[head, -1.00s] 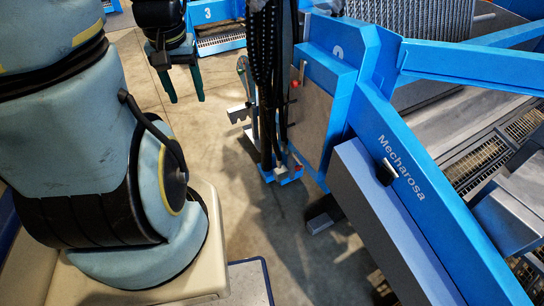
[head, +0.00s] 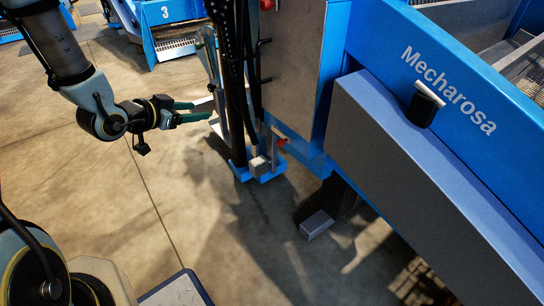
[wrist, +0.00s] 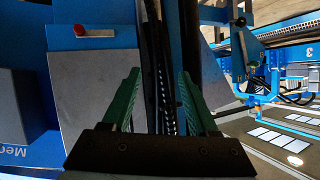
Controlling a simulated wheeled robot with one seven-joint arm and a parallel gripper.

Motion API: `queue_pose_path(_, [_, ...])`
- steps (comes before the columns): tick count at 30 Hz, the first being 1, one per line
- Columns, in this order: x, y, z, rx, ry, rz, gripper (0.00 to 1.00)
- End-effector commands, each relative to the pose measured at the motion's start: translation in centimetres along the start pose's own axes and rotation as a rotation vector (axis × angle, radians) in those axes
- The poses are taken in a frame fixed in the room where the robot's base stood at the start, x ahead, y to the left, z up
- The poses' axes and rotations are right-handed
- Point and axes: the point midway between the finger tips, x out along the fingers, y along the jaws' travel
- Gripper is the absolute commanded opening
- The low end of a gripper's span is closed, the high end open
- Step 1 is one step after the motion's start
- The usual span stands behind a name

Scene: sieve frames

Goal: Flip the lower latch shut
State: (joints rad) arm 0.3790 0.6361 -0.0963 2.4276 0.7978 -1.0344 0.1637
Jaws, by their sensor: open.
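A small red handle (head: 281,142), which seems to be the lower latch, sits low on the blue machine, at the foot of the grey panel (head: 292,70). In the wrist view, turned upside down, a red latch handle (wrist: 95,32) lies level on blue metal, left of my fingers and beyond the grey panel. Another red part (head: 267,4) shows at the head view's top edge. My gripper (head: 210,110) is open with green fingers, pointing right at the black hoses, left of the low handle and apart from it. Whether the latch is shut is too small to tell.
Black hoses (head: 232,80) hang beside the panel; they show between my fingers in the wrist view (wrist: 160,60). A blue bracket (head: 258,172) stands below them. A grey box beam (head: 400,150) juts out at right. The concrete floor (head: 160,190) is mostly clear.

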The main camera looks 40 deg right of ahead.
Motion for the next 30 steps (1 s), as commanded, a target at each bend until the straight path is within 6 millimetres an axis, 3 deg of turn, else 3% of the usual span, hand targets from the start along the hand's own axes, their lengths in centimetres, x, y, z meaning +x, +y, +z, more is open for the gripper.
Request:
queue_pose_path(1, [2.5, 2.4, 2.6, 0.012, 0.066, 0.053, 0.60])
queue_pose_path(3, [4.2, 5.0, 3.3, 0.024, 0.161, 0.118, 0.60])
queue_pose_path(6, [5.7, 8.2, 4.0, 0.029, 0.283, 0.196, 0.60])
queue_pose_path(10, [6.5, 11.0, 4.4, 0.021, 0.402, 0.268, 0.60])
queue_pose_path(19, [7.4, 13.1, 3.7, 0.011, 0.489, 0.317, 0.60])
queue_pose_path(30, [12.9, 15.0, 0.8, 0.012, 0.488, 0.314, 0.60])
